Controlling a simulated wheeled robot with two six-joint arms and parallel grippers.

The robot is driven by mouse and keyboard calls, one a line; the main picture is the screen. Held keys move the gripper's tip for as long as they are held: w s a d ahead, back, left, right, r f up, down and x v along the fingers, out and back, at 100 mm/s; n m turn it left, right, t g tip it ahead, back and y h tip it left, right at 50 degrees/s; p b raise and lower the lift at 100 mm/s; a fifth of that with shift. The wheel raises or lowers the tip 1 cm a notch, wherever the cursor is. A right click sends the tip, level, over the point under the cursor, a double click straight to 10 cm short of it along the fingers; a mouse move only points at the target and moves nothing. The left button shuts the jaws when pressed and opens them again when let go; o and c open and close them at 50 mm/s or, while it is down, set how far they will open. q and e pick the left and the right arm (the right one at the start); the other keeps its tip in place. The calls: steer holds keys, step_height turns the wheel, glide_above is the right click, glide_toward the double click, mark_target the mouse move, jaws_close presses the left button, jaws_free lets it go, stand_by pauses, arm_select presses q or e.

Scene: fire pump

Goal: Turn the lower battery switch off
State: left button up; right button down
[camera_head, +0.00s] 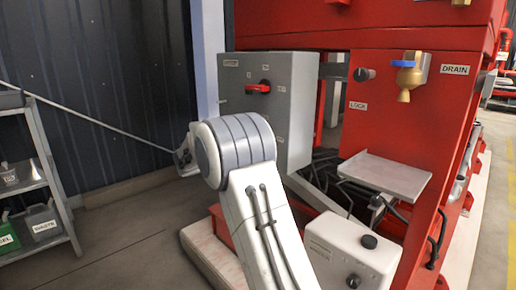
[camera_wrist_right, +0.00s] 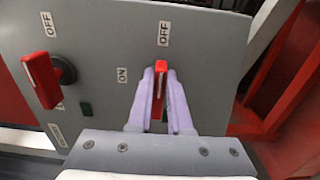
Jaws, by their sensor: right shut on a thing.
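The grey battery box (camera_head: 232,100) stands at the centre of the head view. Its upper switch (camera_head: 259,87) has a red handle lying sideways; it also appears at the left of the wrist view (camera_wrist_right: 42,80). The lower switch (camera_wrist_right: 160,68) has a red handle between my right gripper's fingers (camera_wrist_right: 160,85). The gripper is shut on it. The handle points up in the wrist view toward an OFF label (camera_wrist_right: 164,33), with an ON label (camera_wrist_right: 122,75) to its left. In the head view, my arm hides the lower switch and the gripper. My left gripper is out of view.
A red machine frame (camera_head: 390,130) with a drain valve (camera_head: 408,78) and a small grey shelf plate (camera_head: 385,175) is right of the box. A white unit with black knobs (camera_head: 345,250) is lower right. A shelf rack (camera_head: 45,150) is at left, with open floor between.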

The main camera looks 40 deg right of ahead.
steer(key=shift+a+f, duration=0.1)
stand_by(0.4)
steer(key=c, duration=0.8)
jaws_free()
steer(key=shift+c, duration=0.2)
steer(key=a+p, duration=0.2)
steer(key=a, duration=0.8)
steer(key=shift+s+a, duration=0.2)
steer(key=shift+s, duration=0.2)
